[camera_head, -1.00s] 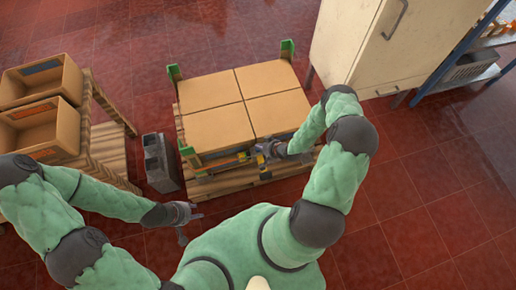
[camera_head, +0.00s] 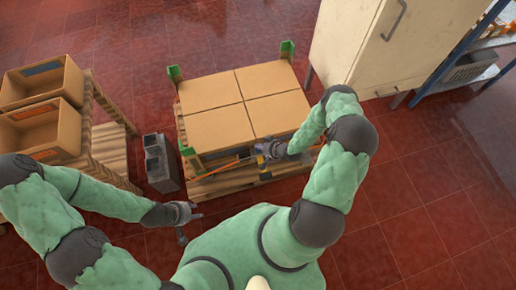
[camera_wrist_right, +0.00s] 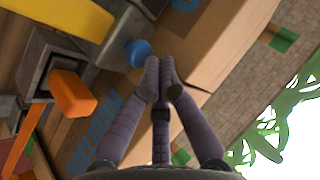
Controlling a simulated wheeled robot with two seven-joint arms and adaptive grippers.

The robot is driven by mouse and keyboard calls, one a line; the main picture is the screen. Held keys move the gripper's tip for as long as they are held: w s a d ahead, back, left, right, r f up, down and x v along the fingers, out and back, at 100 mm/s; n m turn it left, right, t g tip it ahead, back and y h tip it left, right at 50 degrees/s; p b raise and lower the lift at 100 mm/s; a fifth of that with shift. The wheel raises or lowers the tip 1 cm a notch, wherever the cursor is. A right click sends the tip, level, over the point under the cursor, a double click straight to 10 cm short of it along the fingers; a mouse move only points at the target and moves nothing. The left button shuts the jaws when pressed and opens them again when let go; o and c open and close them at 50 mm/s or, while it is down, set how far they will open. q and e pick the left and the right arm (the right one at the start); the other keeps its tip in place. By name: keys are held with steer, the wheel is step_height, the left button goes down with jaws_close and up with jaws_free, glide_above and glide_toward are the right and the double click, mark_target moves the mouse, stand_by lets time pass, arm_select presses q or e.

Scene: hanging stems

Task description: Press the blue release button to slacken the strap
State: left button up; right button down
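The blue button (camera_wrist_right: 137,52) is a small round knob on a grey ratchet housing (camera_wrist_right: 110,62) in the right wrist view. My right gripper (camera_wrist_right: 160,72) has its fingers together, with the tips just beside the button; I cannot tell whether they touch it. An orange lever (camera_wrist_right: 72,93) and a yellow bar (camera_wrist_right: 70,14) are by the housing. In the head view my right gripper (camera_head: 264,150) is at the front of the box stack, where the button is too small to make out. An orange strap (camera_head: 217,166) runs along there. My left gripper (camera_head: 190,224) is spread and empty, away from the stack.
Cardboard boxes (camera_head: 214,129) sit on a wooden pallet (camera_head: 225,183) with green corner posts (camera_head: 287,48). A grey block (camera_head: 160,160) and a wooden rack with bins (camera_head: 40,128) stand left. A pale cabinet (camera_head: 365,40) stands behind right. Floor is clear at the right.

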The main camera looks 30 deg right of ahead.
steer(key=shift+r, duration=0.4)
steer(key=shift+r+p, duration=2)
steer(key=shift+r, duration=0.5)
